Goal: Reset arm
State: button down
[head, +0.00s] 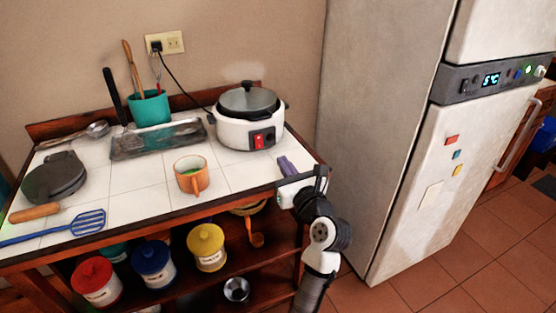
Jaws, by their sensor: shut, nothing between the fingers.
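My gripper (286,166) shows in the head view at the right front corner of the tiled counter (240,174). Its purple-grey fingers are shut and point up and left over the counter edge, toward the white rice cooker. Nothing shows between the fingers. My arm rises from the bottom of the picture, in front of the counter's right end, and bends at the wrist near the edge. Whether the fingertips touch the counter I cannot tell.
A white cooker (246,119) with a red switch stands behind the gripper. An orange mug (191,176) is to its left. Canisters, including a yellow one (206,248), fill the shelf below. A tall fridge (380,130) stands close on the right. Tiled floor (440,273) is open in front.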

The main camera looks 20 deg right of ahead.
jog(key=shift+s, duration=0.3)
